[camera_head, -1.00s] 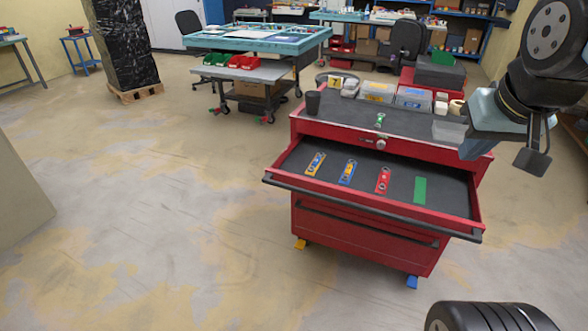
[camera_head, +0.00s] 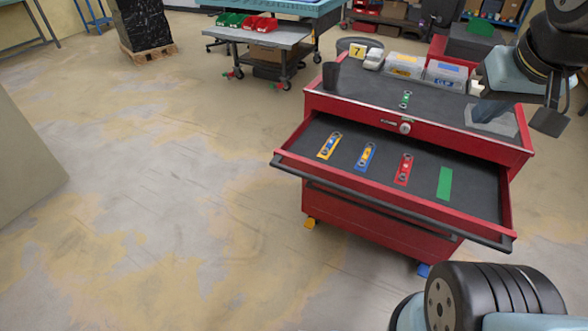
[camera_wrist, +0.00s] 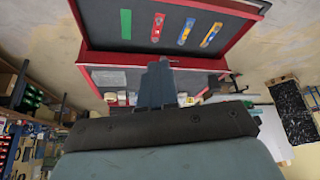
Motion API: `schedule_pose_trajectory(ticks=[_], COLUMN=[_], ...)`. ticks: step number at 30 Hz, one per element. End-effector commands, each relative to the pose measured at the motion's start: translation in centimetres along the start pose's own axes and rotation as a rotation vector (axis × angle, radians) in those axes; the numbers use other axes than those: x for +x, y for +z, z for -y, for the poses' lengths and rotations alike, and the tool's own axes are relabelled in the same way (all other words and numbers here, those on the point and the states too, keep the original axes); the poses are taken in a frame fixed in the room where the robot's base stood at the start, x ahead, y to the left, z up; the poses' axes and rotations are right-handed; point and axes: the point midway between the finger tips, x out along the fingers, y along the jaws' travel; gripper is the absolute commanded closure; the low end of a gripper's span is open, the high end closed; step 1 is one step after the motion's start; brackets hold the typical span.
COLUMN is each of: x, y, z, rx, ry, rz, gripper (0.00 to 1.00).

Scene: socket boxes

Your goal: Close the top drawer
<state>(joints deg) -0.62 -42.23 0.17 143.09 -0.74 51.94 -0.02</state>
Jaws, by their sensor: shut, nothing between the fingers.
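The top drawer (camera_head: 300,150) of the red tool cabinet (camera_head: 375,222) is pulled out toward the viewer. Its black floor holds a yellow, a blue and a red level-like tool and a plain green strip (camera_head: 445,183). The drawer's front edge has a long dark handle (camera_head: 385,205). Whether the fingers touch the cabinet top I cannot tell.
A lock (camera_head: 405,128) sits above the drawer. The floor in front and left is clear. A workbench (camera_head: 275,37) stands behind.

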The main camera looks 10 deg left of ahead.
Motion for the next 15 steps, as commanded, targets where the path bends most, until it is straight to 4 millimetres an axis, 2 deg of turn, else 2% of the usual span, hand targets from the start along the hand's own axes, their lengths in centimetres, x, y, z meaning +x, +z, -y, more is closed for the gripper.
schedule_pose_trajectory(ticks=[5,15], x=[2.3,8.1], y=[-0.2,-0.7], z=[1.0,4.1], rx=[-0.140,-0.590], ry=[0.037,0.185], rz=[0.114,0.398], gripper=[1.00,1.00])
